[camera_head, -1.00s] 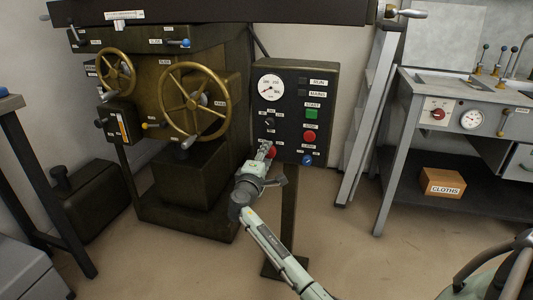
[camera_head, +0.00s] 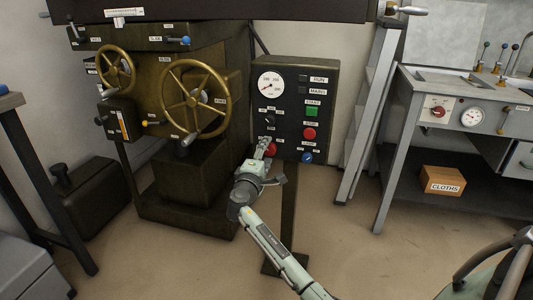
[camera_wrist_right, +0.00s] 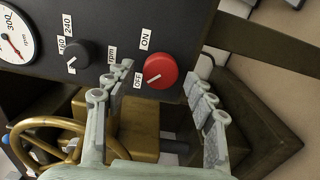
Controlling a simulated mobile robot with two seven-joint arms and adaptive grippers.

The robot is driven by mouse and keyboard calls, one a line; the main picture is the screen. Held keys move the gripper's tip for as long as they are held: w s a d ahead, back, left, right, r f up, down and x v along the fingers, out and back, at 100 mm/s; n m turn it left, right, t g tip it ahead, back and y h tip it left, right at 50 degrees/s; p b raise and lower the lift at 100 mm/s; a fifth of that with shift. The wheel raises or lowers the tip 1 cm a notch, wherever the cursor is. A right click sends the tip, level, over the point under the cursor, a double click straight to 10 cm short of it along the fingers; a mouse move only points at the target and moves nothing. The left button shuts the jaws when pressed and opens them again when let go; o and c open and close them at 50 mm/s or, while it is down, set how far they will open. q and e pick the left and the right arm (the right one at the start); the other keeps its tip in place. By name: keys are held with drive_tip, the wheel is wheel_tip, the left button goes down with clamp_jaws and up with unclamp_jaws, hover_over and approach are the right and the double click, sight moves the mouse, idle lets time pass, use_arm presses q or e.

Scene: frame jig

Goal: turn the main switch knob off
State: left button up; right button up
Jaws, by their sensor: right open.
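The main switch knob, a red round knob (camera_wrist_right: 160,71), sits on the dark control panel between ON and OFF labels. Its white mark is at its lower left in the wrist view, on the side towards the OFF label. In the head view the red knob (camera_head: 272,149) is partly hidden by my right gripper (camera_head: 265,148). In the wrist view my right gripper (camera_wrist_right: 163,90) is open, with one finger on each side of the knob and visible gaps between. The fingers hold nothing. My left gripper does not show.
The control panel (camera_head: 326,100) also carries a dial, a black selector knob (camera_wrist_right: 75,56), a green button (camera_head: 312,112), a red button (camera_head: 309,134) and a blue knob (camera_head: 307,158). A brass handwheel (camera_head: 226,100) stands close to its left. Floor is clear in front.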

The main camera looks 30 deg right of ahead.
drive_tip(key=v, duration=1.1)
drive_tip(key=shift+s, duration=0.15)
drive_tip(key=shift+a+f, duration=0.1)
drive_tip(key=shift+a, duration=0.05)
drive_tip(key=s+f+m+g+y+p, duration=0.4)
drive_tip(key=s+f+g+y, duration=0.15)
drive_tip(key=s+f, duration=0.95)
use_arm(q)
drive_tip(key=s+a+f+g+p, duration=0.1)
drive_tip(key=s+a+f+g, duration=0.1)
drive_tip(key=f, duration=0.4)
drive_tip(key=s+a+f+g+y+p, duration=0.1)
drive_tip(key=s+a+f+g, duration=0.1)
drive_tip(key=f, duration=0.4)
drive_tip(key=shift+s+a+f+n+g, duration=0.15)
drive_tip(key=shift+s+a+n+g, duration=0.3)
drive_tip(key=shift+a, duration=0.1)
use_arm(e)
drive_tip(key=s+a+f+m+g+y, duration=0.1)
drive_tip(key=s+a+f+y, duration=0.2)
drive_tip(key=s, duration=0.4)
drive_tip(key=s+a+f+m+g+y, duration=0.1)
drive_tip(key=s+a+f+g+y, duration=0.1)
drive_tip(key=s, duration=0.6)
wheel_tip(320, 180, down, 3)
drive_tip(key=shift+a+m+y, duration=0.3)
drive_tip(key=shift+a+y, duration=0.55)
drive_tip(key=shift+y, duration=0.1)
